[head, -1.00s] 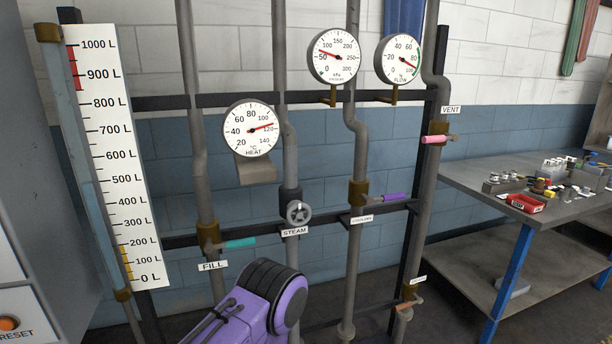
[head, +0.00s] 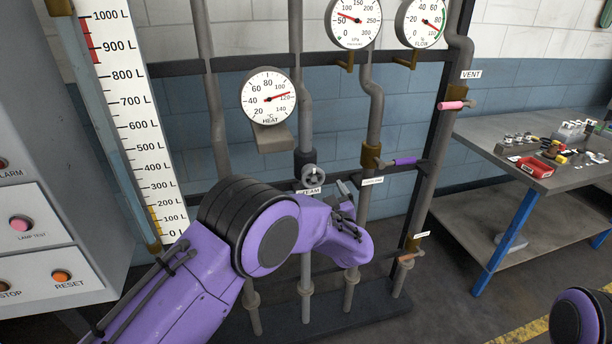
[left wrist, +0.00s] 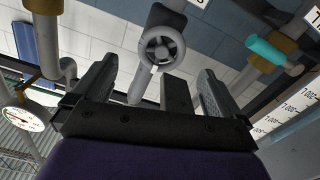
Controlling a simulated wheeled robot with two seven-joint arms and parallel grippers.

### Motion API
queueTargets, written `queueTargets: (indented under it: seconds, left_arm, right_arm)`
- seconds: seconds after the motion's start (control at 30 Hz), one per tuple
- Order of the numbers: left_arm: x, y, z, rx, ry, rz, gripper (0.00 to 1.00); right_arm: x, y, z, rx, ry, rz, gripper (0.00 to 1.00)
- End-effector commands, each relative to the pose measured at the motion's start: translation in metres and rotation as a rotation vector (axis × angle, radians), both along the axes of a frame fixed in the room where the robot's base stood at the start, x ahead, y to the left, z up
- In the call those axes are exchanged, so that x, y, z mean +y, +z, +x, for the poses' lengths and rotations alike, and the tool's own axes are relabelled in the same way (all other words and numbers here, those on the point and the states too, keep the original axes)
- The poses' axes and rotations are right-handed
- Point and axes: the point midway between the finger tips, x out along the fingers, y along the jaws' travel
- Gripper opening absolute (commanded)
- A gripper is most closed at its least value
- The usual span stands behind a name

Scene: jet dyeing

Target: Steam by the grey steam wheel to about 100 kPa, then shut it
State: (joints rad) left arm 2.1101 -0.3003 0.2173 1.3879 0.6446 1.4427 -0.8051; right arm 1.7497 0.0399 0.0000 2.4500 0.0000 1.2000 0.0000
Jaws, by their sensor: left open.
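The grey steam wheel (head: 313,176) sits on its pipe above the STEAM label (head: 309,190), and it shows in the left wrist view (left wrist: 162,48). My left gripper (head: 346,190) is near the wheel, partly hidden behind my purple wrist. In the left wrist view my left gripper (left wrist: 153,82) is open and empty, its fingers spread apart, with the wheel beyond them and no clear contact. The kPa gauge (head: 354,22) is cut by the top edge; its red needle points between 50 and 100. My right gripper is out of view.
The heat gauge (head: 268,96) reads a little under 120. The purple lever (head: 405,161) is right of the wheel, and the pink VENT lever (head: 452,105) is higher. A teal lever (left wrist: 265,50) shows in the wrist view. A workbench (head: 480,150) stands at right.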

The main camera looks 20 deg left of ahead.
Motion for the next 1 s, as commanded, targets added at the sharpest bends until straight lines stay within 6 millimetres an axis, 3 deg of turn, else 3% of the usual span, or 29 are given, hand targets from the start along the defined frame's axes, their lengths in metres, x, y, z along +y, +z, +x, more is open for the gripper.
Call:
queueTargets:
  seconds: [0.2,0.4,0.77,0.8,0.93,1.0]
  left_arm:
    - [0.032,0.002,0.041,0.0,0.006,-0.001,1.0]
    - [0.05,0.001,0.068,-0.001,0.004,-0.001,1.0]
    - [0.055,0.0,0.076,0.0,0.002,0.001,1.0]
    - [0.055,0.0,0.076,0.0,0.002,0.001,0.94]
    - [0.055,0.0,0.076,0.0,0.002,0.001,0.51]
    - [0.055,0.0,0.076,0.0,0.002,0.001,0.49]
  right_arm:
    - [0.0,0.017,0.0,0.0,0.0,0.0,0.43]
    - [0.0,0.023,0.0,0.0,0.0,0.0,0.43]
    - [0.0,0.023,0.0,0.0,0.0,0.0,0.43]
    - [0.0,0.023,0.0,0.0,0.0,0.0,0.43]
    - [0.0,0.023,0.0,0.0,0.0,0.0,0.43]
    - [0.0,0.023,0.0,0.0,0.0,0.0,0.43]
